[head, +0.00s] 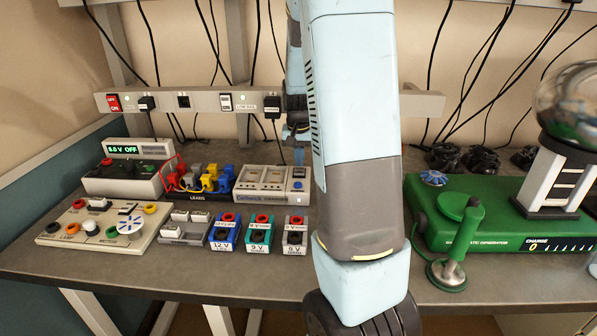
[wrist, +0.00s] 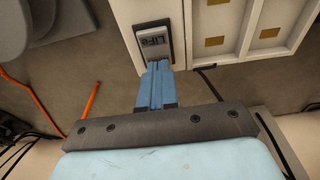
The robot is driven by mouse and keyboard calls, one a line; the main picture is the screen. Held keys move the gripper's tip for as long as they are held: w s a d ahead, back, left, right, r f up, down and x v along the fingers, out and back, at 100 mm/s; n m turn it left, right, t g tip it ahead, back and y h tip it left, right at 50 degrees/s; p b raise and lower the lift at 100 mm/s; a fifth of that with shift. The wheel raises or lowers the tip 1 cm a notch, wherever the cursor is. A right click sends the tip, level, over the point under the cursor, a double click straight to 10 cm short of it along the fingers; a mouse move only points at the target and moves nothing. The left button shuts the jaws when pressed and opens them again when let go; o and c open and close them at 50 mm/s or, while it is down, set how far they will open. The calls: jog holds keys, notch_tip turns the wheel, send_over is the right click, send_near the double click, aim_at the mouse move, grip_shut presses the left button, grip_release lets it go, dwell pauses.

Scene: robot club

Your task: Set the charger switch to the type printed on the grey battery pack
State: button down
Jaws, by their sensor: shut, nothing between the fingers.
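The charger (head: 272,184) is a pale grey box with bays on top, at the back of the bench left of my arm. In the wrist view the charger (wrist: 205,62) shows a small switch (wrist: 153,42) in a dark frame, with lettering that looks like "LiFe". My gripper (wrist: 156,68) is shut and empty, its blue fingertips at the near edge of this switch; I cannot tell if they touch it.
A blue pack (head: 223,233) and a teal pack (head: 257,233) stand left of the grey one. Coloured leads (head: 205,181) and a power supply (head: 125,178) are further left. A green generator (head: 480,205) fills the right. A power strip (head: 200,101) runs behind.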

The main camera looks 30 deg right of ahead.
aim_at(298, 169)
notch_tip(298, 169, up, 6)
jog(key=shift+r, duration=0.15)
dwell(0.6)
dwell(0.5)
jog(key=s+a+r+n+t, duration=0.2)
jog(key=s+a+r+n, duration=0.1)
jog(key=s+a+r, duration=0.7)
jog(key=s+a+r+n+t, duration=0.1)
jog(key=s+a+n, duration=0.1)
jog(key=s+a, duration=0.2)
jog(key=s+a+n+t, duration=0.1)
jog(key=s+a, duration=0.3)
jog(key=s, duration=0.7)
jog(key=shift+s+a+r+n+y, duration=0.25)
jog(key=shift+a+r+n+y, duration=0.1)
jog(key=shift+n+y, duration=0.05)
